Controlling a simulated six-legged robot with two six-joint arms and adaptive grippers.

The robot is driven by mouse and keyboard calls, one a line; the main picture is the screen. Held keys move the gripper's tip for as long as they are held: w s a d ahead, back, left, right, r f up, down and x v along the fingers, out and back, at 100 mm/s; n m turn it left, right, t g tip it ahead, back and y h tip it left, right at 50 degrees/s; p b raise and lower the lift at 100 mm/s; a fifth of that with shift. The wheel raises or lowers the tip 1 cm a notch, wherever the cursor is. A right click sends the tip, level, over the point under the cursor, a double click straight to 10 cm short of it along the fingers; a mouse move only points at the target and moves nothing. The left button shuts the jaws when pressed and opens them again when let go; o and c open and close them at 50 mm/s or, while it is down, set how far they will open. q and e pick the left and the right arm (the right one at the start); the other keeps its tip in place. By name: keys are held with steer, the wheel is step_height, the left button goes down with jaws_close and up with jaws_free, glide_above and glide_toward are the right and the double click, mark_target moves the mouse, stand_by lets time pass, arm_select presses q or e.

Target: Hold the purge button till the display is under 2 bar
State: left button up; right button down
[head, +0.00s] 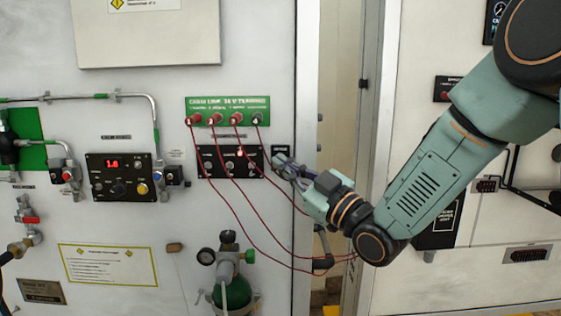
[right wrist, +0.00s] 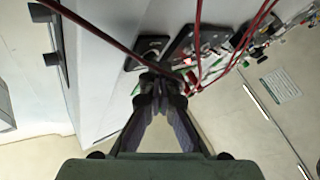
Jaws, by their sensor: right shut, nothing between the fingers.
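A black control panel (head: 98,190) on the left part of the wall carries a small red-lit display (head: 112,164); its digits are too small to read surely. A dark knob (head: 118,190) and a yellow button (head: 142,188) sit below the display. I cannot read which control is labelled purge. My right gripper (head: 279,163) is shut and empty, well to the right of that panel, close to a small dark plate at the wall's edge. In the right wrist view its fingertips (right wrist: 160,82) meet near hanging red cables. My left gripper is not in view.
Red cables (head: 215,190) hang from a green socket board (head: 228,104) across a black switch panel (head: 232,161), near my right gripper. A green gas cylinder (head: 235,291) stands below. Pipes and valves flank the display panel. A door gap (head: 338,90) lies right of the wall.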

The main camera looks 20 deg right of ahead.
steer(key=shift+s+a, duration=0.2)
steer(key=shift+s, duration=0.4)
steer(key=shift+s, duration=0.1)
steer(key=shift+s+a, duration=0.25)
steer(key=shift+s, duration=0.5)
steer(key=shift+s+a, duration=0.2)
steer(key=shift+s, duration=0.55)
steer(key=shift+s+a, duration=0.25)
steer(key=shift+s, duration=0.5)
